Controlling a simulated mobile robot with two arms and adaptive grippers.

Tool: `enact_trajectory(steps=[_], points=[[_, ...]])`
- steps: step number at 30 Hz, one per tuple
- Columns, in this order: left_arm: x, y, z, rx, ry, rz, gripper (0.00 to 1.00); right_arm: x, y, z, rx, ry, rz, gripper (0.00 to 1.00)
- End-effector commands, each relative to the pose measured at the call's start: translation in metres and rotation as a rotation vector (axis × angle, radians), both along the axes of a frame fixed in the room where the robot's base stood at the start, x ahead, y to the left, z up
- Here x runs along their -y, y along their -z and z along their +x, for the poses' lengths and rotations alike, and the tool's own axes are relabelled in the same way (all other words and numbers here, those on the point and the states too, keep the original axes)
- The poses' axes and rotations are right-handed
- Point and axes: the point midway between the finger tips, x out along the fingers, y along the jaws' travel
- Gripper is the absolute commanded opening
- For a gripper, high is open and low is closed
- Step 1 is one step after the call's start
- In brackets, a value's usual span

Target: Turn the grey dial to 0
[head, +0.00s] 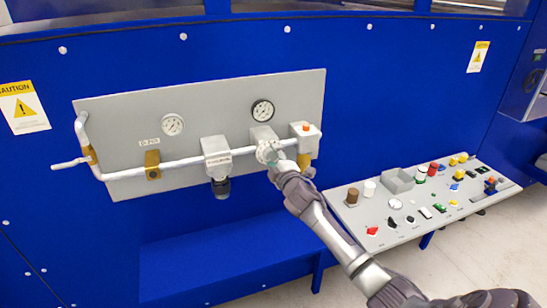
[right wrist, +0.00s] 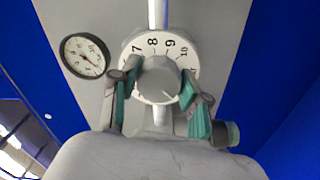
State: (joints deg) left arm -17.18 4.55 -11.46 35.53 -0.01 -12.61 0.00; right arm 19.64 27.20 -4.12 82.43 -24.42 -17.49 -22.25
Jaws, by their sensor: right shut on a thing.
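The grey dial (right wrist: 160,76) has a round knob inside a white ring printed with black numbers. I cannot read the dial's setting. My left gripper is not in view.
A black-rimmed gauge (head: 262,110) sits above the dial, and it also shows in the right wrist view (right wrist: 85,55). A grey valve block (head: 215,150) is to the left, and an orange-topped fitting (head: 305,130) close to the right. A control console (head: 405,228) stands lower right.

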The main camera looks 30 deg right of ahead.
Motion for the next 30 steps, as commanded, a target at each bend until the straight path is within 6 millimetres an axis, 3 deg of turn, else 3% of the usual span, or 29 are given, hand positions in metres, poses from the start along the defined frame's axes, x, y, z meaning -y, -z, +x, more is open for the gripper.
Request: enact_trajectory(steps=[19,20,24,30], points=[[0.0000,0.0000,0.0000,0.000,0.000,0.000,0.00,-0.0004,0.0009,-0.0001,-0.015,0.000,-0.054,0.11],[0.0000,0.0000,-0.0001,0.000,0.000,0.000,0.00,-0.0004,0.0009,-0.0001,-0.015,0.000,-0.054,0.48],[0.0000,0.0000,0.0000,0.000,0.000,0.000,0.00,-0.0003,0.0008,0.0000,-0.015,-0.001,-0.053,0.71],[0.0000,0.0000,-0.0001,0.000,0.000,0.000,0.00,-0.0002,0.0004,0.0000,-0.013,0.000,-0.051,0.71]])
